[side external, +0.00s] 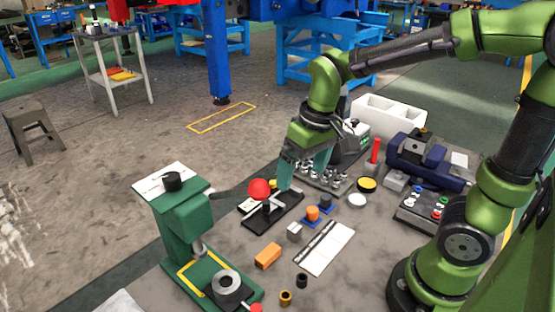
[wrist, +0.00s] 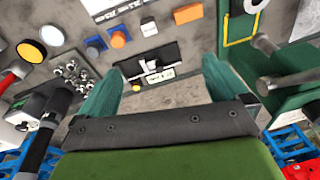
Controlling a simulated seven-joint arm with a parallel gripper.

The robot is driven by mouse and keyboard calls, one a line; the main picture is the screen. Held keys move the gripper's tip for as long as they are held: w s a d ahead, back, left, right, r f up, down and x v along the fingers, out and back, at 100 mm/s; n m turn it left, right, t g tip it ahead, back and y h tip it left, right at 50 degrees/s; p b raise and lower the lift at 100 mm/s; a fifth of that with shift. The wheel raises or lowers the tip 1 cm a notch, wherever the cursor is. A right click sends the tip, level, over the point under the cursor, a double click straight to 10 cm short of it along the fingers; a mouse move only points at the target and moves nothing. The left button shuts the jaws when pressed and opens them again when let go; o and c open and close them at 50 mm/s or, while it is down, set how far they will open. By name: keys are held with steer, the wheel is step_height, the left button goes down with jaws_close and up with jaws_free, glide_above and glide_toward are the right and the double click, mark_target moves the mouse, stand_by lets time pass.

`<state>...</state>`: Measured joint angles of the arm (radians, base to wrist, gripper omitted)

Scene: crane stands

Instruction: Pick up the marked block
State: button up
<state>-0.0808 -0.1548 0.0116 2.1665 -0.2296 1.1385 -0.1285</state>
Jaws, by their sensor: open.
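Several small blocks lie on the grey bench; I cannot make out which carries a mark. In the side view there is an orange block (side external: 268,256), a small grey block (side external: 294,231), an orange piece on a blue base (side external: 312,213) and a dark blue piece (side external: 326,201). The wrist view shows the orange block (wrist: 187,14), the grey block (wrist: 148,26), the orange piece (wrist: 118,39) and the blue piece (wrist: 95,47). My gripper (side external: 302,175) has teal fingers, spread apart and empty in the wrist view (wrist: 158,78). It hangs above the bench, behind these blocks.
A black base (side external: 284,213) near my fingers stands beside a red ball (side external: 259,189). A green press (side external: 190,220) stands at left. A white marked plate (side external: 324,248) lies in front. A metal-parts tray (side external: 335,187), red cylinder (side external: 374,151) and blue vise (side external: 430,165) are at right.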

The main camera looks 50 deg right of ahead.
steer(key=s+r+m+t+y, duration=0.1)
steer(key=s+r+m+t, duration=0.1)
steer(key=s+r+t, duration=0.2)
steer(key=shift+s+d+r+m+t, duration=0.2)
steer(key=shift+s+d+m+t, duration=0.15)
steer(key=shift+s, duration=0.7)
steer(key=shift+s+r+t, duration=0.2)
steer(key=shift+r+t, duration=0.05)
steer(key=shift+t, duration=0.1)
steer(key=shift+c, duration=0.8)
steer(key=shift+r, duration=0.15)
steer(key=shift+c, duration=1.1)
steer(key=c, duration=0.3)
steer(key=shift+c, duration=0.2)
